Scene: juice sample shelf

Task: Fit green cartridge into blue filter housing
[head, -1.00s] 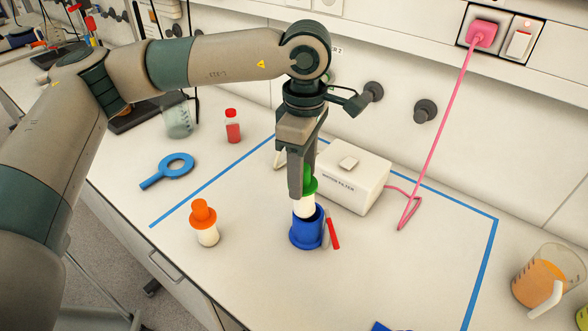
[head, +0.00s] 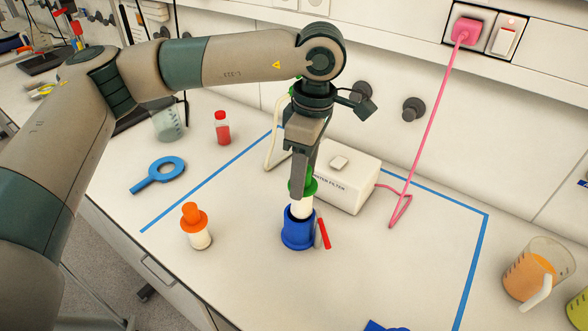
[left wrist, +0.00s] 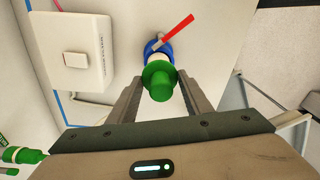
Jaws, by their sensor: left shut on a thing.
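The green cartridge (head: 309,186) has a green cap and a white body and is upright. My left gripper (head: 300,190) is shut on its green top, which shows between the fingers in the left wrist view (left wrist: 160,82). The blue filter housing (head: 298,236) stands upright on the table with a red handle (head: 324,233) at its side. The cartridge's white lower end is at the housing's open mouth. I cannot tell how deep it sits. In the left wrist view the cartridge hides most of the housing (left wrist: 152,46). My right gripper is not in view.
A white water filter box (head: 345,180) stands close behind the housing. An orange-topped cartridge (head: 196,226), a blue ring-shaped wrench (head: 158,174) and a red-capped bottle (head: 222,128) are to the left. A beaker of orange liquid (head: 536,275) stands right.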

